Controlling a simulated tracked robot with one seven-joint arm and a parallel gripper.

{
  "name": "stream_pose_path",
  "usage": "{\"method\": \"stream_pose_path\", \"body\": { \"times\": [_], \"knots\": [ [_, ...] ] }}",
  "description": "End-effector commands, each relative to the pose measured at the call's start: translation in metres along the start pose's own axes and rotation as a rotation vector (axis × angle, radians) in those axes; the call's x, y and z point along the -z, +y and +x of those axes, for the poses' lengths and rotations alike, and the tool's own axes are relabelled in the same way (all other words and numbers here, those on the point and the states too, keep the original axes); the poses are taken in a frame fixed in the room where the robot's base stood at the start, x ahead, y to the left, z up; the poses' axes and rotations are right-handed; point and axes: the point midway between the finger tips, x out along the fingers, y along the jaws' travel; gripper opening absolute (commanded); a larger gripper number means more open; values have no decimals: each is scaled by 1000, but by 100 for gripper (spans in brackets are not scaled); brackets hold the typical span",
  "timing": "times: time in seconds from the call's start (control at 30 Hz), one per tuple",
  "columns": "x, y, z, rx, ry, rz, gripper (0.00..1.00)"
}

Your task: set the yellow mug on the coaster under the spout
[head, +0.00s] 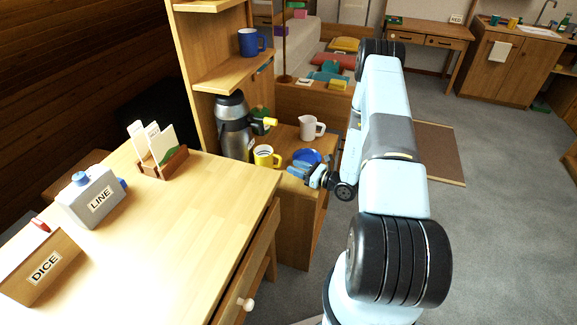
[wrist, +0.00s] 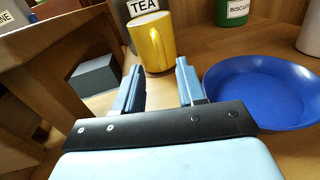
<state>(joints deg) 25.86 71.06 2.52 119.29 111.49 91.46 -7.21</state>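My gripper (head: 305,172) is to the right of the mug in the head view. In the wrist view my gripper (wrist: 160,82) is open, with nothing between its fingers. I cannot make out the coaster; whether it lies under the mug is hidden.
A blue bowl (wrist: 262,92) lies close beside my right finger. A green "BISCUIT" canister (wrist: 233,12) stands behind it. A white pitcher (head: 312,128) is farther back on the cabinet. A grey block (wrist: 94,76) is at the left in the wrist view.

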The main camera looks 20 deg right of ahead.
Motion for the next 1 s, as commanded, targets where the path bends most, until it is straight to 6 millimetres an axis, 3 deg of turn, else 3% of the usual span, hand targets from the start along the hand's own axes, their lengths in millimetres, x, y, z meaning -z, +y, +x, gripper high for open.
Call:
{"method": "stream_pose_path", "body": {
  "times": [0.1, 0.3, 0.57, 0.77, 1.0],
  "knots": [
    [0, 0, -24, 3, 0, 1, 40],
    [0, 0, -51, 1, -2, 0, 40],
    [-10, 2, -59, -25, -2, -16, 40],
    [-63, 15, -41, -170, 6, -102, 40],
    [-137, 47, -24, -394, 38, -249, 40]
  ]
}}
